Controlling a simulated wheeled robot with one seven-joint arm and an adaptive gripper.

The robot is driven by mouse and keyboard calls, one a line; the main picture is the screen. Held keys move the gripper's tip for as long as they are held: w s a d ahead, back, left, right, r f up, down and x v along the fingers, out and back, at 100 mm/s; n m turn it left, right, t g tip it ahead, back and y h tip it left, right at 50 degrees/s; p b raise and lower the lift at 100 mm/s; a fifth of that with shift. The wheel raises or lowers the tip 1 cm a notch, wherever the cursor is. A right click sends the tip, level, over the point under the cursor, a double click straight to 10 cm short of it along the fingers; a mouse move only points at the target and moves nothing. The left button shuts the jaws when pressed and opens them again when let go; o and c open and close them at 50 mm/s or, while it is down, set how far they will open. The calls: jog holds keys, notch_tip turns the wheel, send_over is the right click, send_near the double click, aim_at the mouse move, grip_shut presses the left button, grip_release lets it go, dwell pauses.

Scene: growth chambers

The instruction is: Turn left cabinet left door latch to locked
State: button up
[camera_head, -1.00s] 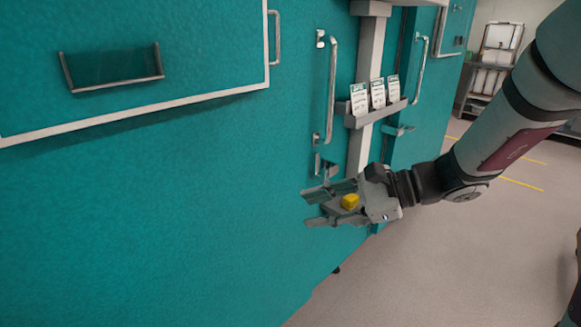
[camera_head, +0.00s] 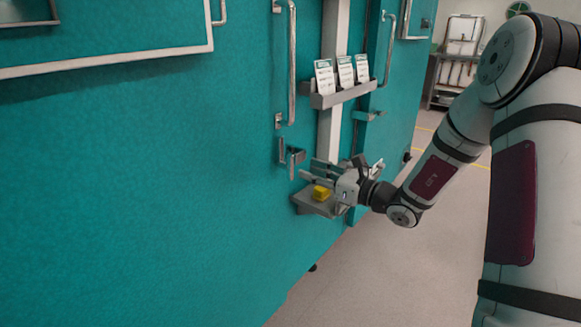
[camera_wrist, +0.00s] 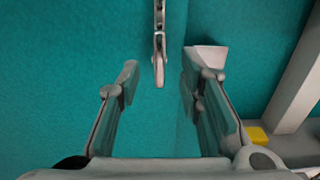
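The teal cabinet's door (camera_head: 170,190) carries a small silver latch (camera_head: 291,160) below the long vertical handle. The latch lever hangs downward. In the wrist view the lever (camera_wrist: 159,60) comes down from the top, and its rounded end lies between my two fingertips in the picture. My gripper (camera_head: 307,172) is open just right of and below the latch in the head view. In the wrist view my gripper (camera_wrist: 160,78) shows both fingers spread, with a gap on each side of the lever. I cannot tell whether either finger touches it.
A yellow block (camera_head: 321,192) sits on a small grey ledge (camera_head: 304,205) just below my gripper. A grey piece (camera_wrist: 207,57) lies by my right fingertip. A long door handle (camera_head: 291,65) and a card rack (camera_head: 345,96) are above. Open floor (camera_head: 410,260) lies right.

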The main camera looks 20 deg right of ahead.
aim_at(293, 164)
jog(key=b+x, duration=0.1)
jog(key=x, duration=0.7)
jog(key=shift+s, duration=0.1)
grip_shut()
